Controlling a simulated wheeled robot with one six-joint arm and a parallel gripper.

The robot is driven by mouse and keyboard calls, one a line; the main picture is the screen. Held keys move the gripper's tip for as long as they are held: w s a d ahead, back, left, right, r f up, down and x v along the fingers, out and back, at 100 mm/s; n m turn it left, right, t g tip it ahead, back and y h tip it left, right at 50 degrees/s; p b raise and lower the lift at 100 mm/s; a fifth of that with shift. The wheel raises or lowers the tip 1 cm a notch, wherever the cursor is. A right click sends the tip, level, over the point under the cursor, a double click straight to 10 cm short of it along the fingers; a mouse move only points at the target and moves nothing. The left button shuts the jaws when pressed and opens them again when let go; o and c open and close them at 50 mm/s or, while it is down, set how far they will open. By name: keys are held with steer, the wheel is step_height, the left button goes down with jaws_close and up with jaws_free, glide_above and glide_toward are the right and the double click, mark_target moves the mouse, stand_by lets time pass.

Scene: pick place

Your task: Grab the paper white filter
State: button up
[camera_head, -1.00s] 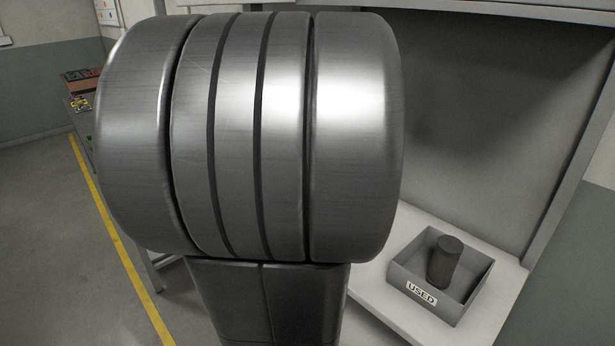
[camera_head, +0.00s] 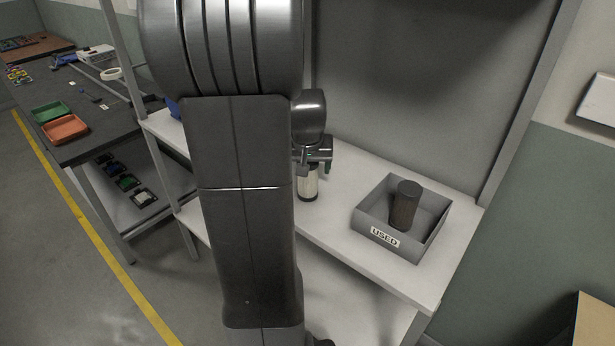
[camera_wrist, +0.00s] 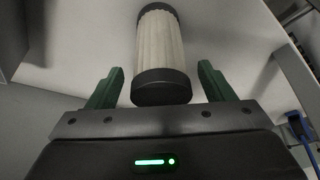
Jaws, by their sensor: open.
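The paper white filter (camera_wrist: 160,45) is a pleated white cylinder with dark end caps. In the wrist view it stands on the white shelf, just ahead of my gripper (camera_wrist: 160,85), whose two green fingers are open with the filter's near end cap in line with the gap between them. In the head view the filter (camera_head: 308,184) stands upright on the shelf, right below my gripper (camera_head: 318,165). My arm hides part of the shelf left of it. I cannot tell whether any finger touches the filter.
A grey box (camera_head: 385,238) labelled USED stands to the right on the white shelf (camera_head: 335,228), holding a dark brown cylinder (camera_head: 404,205). A back panel rises behind. A dark workbench (camera_head: 75,150) with green and orange trays is at left. A blue object (camera_wrist: 297,128) shows at the wrist view's right.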

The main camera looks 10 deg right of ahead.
steer(key=shift+x, duration=0.9)
